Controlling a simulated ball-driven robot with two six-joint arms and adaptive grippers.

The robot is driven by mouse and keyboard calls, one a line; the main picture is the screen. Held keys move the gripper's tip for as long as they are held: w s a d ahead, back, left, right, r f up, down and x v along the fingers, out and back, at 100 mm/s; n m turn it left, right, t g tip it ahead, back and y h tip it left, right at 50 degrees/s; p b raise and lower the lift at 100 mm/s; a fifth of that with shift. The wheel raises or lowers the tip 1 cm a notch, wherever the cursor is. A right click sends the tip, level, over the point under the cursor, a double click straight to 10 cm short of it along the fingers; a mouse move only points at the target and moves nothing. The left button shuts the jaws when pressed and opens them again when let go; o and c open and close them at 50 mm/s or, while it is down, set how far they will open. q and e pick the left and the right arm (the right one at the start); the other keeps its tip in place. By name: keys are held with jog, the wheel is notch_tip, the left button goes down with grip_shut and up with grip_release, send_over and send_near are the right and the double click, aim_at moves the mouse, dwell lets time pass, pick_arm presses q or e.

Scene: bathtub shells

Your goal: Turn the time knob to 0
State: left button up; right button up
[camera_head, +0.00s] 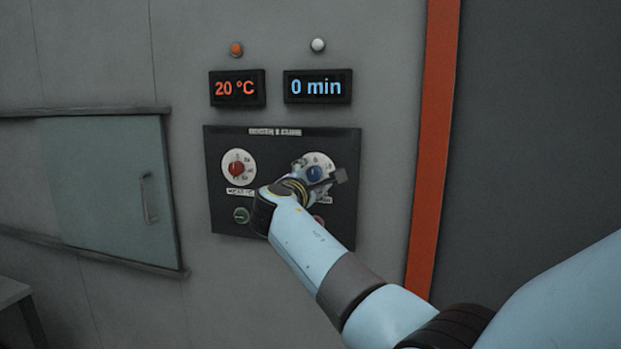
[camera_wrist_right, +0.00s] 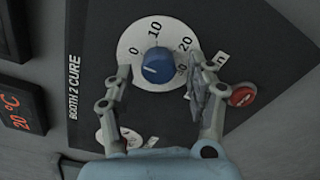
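The blue time knob (camera_head: 314,173) sits on a white dial on the black control panel (camera_head: 282,142). In the right wrist view the blue knob (camera_wrist_right: 158,65) shows between my fingers, with 0, 10, 20 and a partly covered number around it. The blue time display (camera_head: 318,87) reads 0 min. My right gripper (camera_head: 326,180) is in front of the dial. In the right wrist view its two fingers (camera_wrist_right: 160,82) are spread on either side of the knob, with gaps to it, holding nothing. My left gripper is not in view.
A red knob (camera_head: 236,168) on its own white dial is at the panel's left. A green button (camera_head: 241,215) and a red button (camera_wrist_right: 243,95) sit below the dials. The temperature display (camera_head: 237,88) reads 20 °C. An orange vertical strip (camera_head: 432,150) stands at the right.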

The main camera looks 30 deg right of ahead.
jog(key=v, duration=0.7)
jog(key=shift+s, duration=0.15)
jog(key=shift+a, duration=0.15)
dwell(0.3)
